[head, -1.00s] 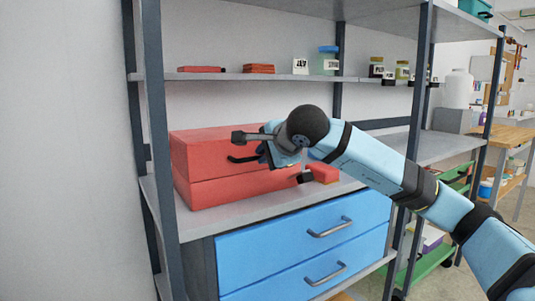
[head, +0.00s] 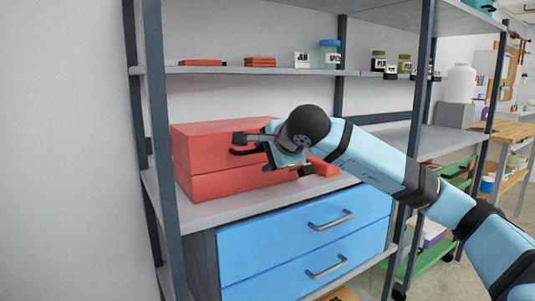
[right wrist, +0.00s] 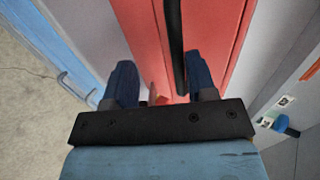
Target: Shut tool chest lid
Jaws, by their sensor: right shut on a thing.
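The red tool chest (head: 215,151) stands on the left of the grey shelf in the head view. Its upper lid part sits low over the lower box, with a seam between them. My right gripper (head: 272,156) is at the chest's front, its fingers by the dark handle (head: 243,152). In the right wrist view the dark handle (right wrist: 173,40) runs between the two fingers in front of the red chest (right wrist: 222,45). The gripper is shut on the handle, though the contact is not clear. The gripper and forearm hide the chest's right front. My left gripper is not in view.
A small red object (head: 325,169) lies right of the chest. Blue drawers (head: 300,240) are below the shelf. An upper shelf (head: 270,71) with jars and small boxes is above. Dark uprights (head: 162,150) stand at the rack's corners. A green cart (head: 430,262) is at right.

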